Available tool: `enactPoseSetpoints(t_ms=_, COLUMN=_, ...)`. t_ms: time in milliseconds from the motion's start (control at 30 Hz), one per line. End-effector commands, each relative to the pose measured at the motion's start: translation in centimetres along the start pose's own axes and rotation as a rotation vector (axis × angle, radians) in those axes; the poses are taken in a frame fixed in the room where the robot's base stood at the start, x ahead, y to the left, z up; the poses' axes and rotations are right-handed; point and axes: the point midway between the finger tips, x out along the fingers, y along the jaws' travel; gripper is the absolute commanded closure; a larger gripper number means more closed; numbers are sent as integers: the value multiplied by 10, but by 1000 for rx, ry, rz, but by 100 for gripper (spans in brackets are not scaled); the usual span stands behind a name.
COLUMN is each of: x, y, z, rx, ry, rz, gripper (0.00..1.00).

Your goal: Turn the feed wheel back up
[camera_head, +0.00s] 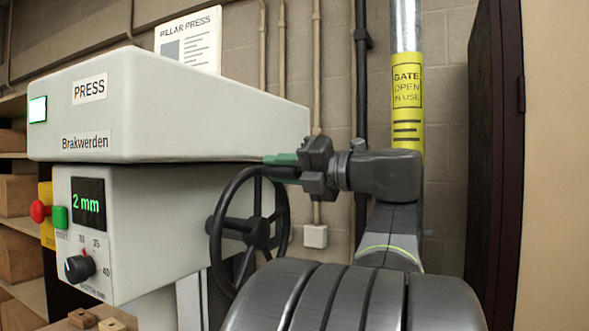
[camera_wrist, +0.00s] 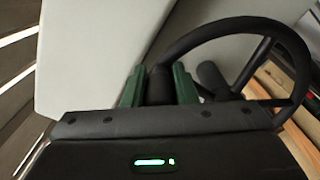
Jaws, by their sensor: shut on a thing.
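The feed wheel (camera_head: 214,229) is a black spoked handwheel on the right side of the grey press, below its upper housing. My gripper (camera_head: 282,168) reaches in from the right at the top of the wheel, its green fingers around the rim. In the wrist view the gripper (camera_wrist: 160,85) has its two green fingers on either side of a black part of the wheel, which looks like the rim; the wheel (camera_wrist: 293,58) curves away to the right. The display (camera_head: 88,203) on the press front reads "2 mm". The finger contact is partly hidden in the head view.
The press housing (camera_head: 175,108) stands close to my gripper on the left. A red button (camera_head: 40,211), a green button (camera_head: 60,217) and a black knob (camera_head: 78,268) sit on its front. A yellow-labelled post (camera_head: 407,105) stands behind my arm, with a dark door (camera_head: 492,150) to the right.

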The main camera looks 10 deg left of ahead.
Motion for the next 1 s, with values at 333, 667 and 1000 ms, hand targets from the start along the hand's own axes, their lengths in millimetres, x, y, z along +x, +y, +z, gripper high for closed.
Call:
enactPoseSetpoints(t_ms=333, x=1, y=-11, z=-3, rx=15, ry=7, rz=-10, gripper=100)
enactPoseSetpoints(t_ms=667, x=1, y=-11, z=-3, rx=15, ry=7, rz=-10, gripper=100)
enactPoseSetpoints(t_ms=1000, x=0, y=-6, z=-2, rx=9, ry=4, rz=-7, gripper=53)
